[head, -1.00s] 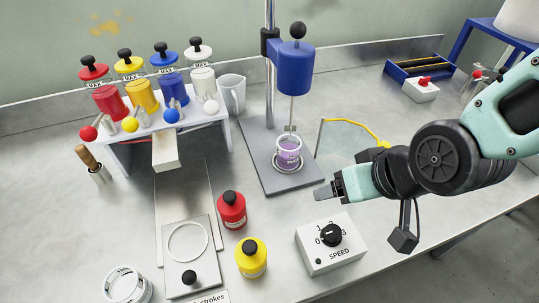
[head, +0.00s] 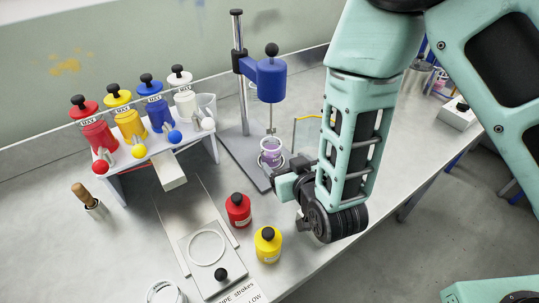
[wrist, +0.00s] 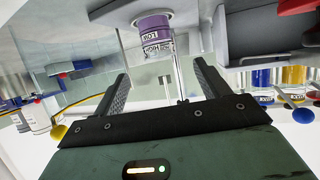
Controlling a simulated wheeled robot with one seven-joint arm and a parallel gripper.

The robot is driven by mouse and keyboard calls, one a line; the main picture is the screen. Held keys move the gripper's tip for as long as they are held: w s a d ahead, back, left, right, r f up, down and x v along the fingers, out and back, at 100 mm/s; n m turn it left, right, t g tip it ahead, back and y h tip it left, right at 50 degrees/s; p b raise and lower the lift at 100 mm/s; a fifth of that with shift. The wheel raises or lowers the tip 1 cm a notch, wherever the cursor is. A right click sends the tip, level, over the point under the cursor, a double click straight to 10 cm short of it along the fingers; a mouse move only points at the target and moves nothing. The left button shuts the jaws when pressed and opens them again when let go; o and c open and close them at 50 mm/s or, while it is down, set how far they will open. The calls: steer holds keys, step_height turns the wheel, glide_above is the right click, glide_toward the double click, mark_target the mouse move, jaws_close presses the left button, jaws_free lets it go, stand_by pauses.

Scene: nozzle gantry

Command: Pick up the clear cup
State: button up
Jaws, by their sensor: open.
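The clear cup (head: 271,151) holds purple liquid and stands upright on the grey base of the blue mixer, under its thin shaft. In the wrist view the cup (wrist: 157,38) appears upside down, with purple at the top and printed lettering on its wall. My gripper (wrist: 161,72) is open and empty, and the cup shows beyond the fingertips, within the gap between the fingers. In the head view my gripper (head: 288,180) is just to the right and front of the cup, and its fingertips are hard to make out.
The blue mixer (head: 271,78) stands over the cup on a post. A red bottle (head: 238,210) and a yellow bottle (head: 267,244) stand in front. A white rack (head: 190,145) with several coloured dispensers is at the left. My arm hides the speed box.

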steer(key=p, duration=0.2)
glide_toward(268, 142)
steer(key=x, duration=0.4)
steer(key=shift+s+a+f, duration=0.1)
steer(key=shift+s+f, duration=0.15)
steer(key=shift+f, duration=0.1)
steer(key=shift+w+r+p+x, duration=0.15)
steer(key=shift+p+x, duration=0.5)
steer(key=shift+x, duration=0.65)
steer(key=shift+w+r+p+x, duration=0.1)
steer(key=shift+r+p+x, duration=0.15)
steer(key=shift+p+x, duration=0.7)
steer(key=shift+w+f+b, duration=0.15)
steer(key=shift+w+b, duration=0.15)
steer(key=shift+b, duration=0.1)
steer(key=c, duration=1.1)
